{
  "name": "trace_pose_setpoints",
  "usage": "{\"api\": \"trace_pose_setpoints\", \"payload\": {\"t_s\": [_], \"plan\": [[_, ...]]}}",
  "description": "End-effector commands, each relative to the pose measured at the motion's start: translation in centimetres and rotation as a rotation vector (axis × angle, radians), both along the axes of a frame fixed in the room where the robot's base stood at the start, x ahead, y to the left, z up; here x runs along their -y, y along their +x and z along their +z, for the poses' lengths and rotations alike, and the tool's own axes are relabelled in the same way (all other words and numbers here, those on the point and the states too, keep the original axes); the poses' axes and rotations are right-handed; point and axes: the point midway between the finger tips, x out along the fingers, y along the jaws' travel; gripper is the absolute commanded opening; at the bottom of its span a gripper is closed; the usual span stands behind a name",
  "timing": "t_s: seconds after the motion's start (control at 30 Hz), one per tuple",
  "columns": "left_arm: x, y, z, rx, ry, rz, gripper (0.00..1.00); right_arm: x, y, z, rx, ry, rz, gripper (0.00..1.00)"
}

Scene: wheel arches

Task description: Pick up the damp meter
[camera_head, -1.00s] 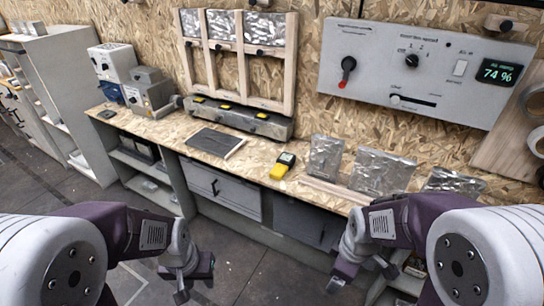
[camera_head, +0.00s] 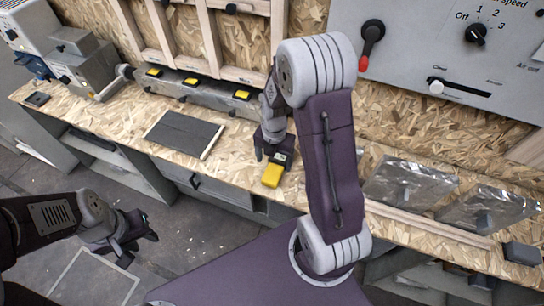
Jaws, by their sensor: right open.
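The damp meter appears to be the yellow device with a dark top end (camera_head: 272,174) on the wooden bench, near its front edge. My right arm reaches over the bench from the right, and its open gripper (camera_head: 270,151) is low over the dark end of the meter. The arm and gripper hide part of that end, and I cannot tell whether the fingers touch it. My left gripper (camera_head: 139,248) hangs in front of the bench at lower left, empty, with its fingers apart.
A dark flat panel (camera_head: 184,133) lies on the bench left of the meter. A grey rail with yellow labels (camera_head: 196,93) runs behind, below a wooden frame. A grey control panel (camera_head: 440,50) hangs on the wall.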

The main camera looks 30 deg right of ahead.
Motion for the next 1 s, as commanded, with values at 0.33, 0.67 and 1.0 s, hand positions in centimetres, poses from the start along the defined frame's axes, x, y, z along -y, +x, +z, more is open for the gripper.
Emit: {"api": "trace_pose_setpoints", "payload": {"t_s": [0.33,0.67,1.0], "plan": [[0.0,0.0,-0.2,0.000,0.000,0.000,0.36,-0.1,0.0,-3.9,-0.001,0.001,0.000,0.80],[0.0,0.0,0.0,0.000,0.000,0.000,0.36,-0.2,0.4,-8.4,-0.003,0.001,0.001,0.80],[0.0,0.0,0.0,0.000,0.000,0.000,0.36,-0.2,0.5,-9.1,0.001,0.001,0.000,0.66]]}}
